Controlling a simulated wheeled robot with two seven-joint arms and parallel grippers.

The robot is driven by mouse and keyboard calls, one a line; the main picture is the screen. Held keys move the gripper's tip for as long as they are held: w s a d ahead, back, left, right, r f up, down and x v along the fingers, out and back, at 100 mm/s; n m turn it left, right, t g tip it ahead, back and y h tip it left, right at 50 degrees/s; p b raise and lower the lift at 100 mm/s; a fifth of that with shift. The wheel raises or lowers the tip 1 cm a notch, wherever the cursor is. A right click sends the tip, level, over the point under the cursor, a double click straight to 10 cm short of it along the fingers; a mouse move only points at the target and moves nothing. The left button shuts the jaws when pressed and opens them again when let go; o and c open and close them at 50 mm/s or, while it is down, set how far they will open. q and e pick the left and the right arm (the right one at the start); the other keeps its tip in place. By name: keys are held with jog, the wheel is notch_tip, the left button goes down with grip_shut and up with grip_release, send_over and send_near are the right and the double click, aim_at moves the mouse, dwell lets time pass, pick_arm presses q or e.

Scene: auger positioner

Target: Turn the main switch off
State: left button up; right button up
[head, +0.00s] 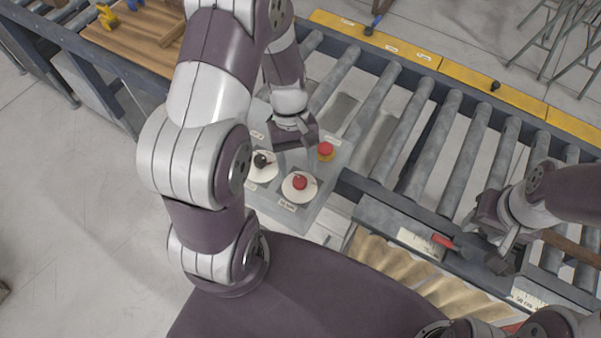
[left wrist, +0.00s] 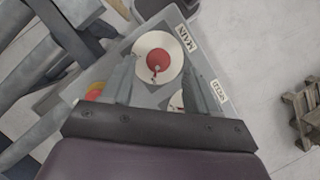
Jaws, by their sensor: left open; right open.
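The main switch (head: 300,183) is a red knob on a white disc at the near side of a grey control panel (head: 318,213). In the left wrist view the red knob (left wrist: 158,59) sits beside a label reading MAIN. My left gripper (head: 291,139) is over the far part of the panel, open and empty. In the left wrist view its fingers (left wrist: 160,88) are spread, with the red knob beyond their tips. I see no contact with the switch. My right gripper (head: 493,248) is far to the right by the conveyor's near rail, open.
A black knob (head: 262,160) on a white disc and a red button on a yellow base (head: 325,150) share the panel. A roller conveyor (head: 405,130) runs behind. A red handle (head: 443,241) lies near my right gripper. Pale floor (head: 80,220) is clear at left.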

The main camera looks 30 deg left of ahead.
aim_at(300, 180)
pick_arm(q)
jog(key=x, duration=0.3)
jog(key=shift+w+a, duration=0.1)
jog(key=shift+w, duration=0.25)
jog(key=shift+s+f, duration=0.1)
jog(key=shift+f, duration=0.3)
jog(key=shift+s+d, duration=0.25)
jog(key=shift+s, duration=0.1)
jog(key=shift+w+f, duration=0.1)
jog(key=shift+w, duration=0.1)
jog(key=c, duration=1)
pick_arm(e)
jog(key=shift+w+r, duration=0.2)
jog(key=shift+r, duration=0.25)
